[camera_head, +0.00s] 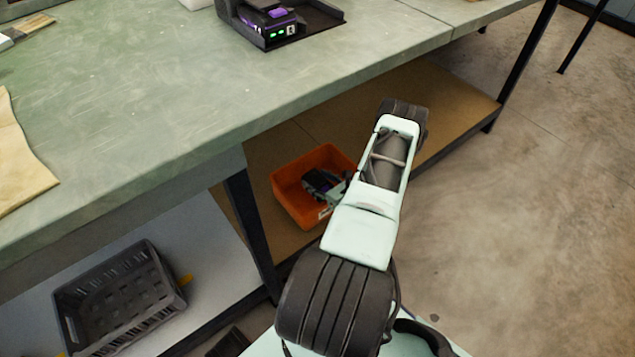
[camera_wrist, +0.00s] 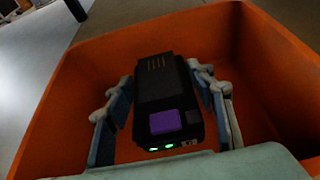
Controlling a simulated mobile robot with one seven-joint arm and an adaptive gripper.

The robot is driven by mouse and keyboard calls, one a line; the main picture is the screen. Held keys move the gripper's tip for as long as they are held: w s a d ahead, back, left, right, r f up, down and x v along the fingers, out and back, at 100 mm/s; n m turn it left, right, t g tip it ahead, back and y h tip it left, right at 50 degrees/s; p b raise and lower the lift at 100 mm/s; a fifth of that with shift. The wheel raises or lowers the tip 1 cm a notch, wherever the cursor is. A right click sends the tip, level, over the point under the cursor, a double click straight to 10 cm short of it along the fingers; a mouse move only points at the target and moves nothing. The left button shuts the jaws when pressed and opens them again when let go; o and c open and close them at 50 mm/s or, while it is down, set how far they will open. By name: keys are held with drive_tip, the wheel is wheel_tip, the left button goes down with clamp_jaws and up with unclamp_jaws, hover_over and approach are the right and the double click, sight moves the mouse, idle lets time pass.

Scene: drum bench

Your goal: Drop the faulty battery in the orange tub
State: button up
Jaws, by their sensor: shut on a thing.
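The orange tub (camera_head: 290,187) stands on the brown lower shelf under the bench. Its orange walls (camera_wrist: 75,80) surround my gripper in the wrist view. My gripper (camera_wrist: 168,118) is shut on a black battery (camera_wrist: 165,80) with a purple patch and two green lights, one finger on each side. The battery is inside or just over the tub; I cannot tell whether it touches the floor. In the head view my gripper (camera_head: 328,190) and the dark battery show at the tub, partly hidden by my arm. Another purple-and-black battery (camera_head: 268,20) with green lights sits in a black dock on the bench top.
The green bench top (camera_head: 190,90) overhangs the shelf (camera_head: 455,110). A dark bench leg (camera_head: 250,230) stands just left of the tub. A grey slotted crate (camera_head: 120,295) sits on the lower left shelf. Open concrete floor lies to the right.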

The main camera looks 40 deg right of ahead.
drive_tip(key=shift+r, duration=0.15)
drive_tip(key=shift+f, duration=0.5)
drive_tip(key=shift+f, duration=0.1)
drive_tip(key=o, duration=1.7)
drive_tip(key=shift+s+f, duration=0.1)
drive_tip(key=shift+f, duration=0.05)
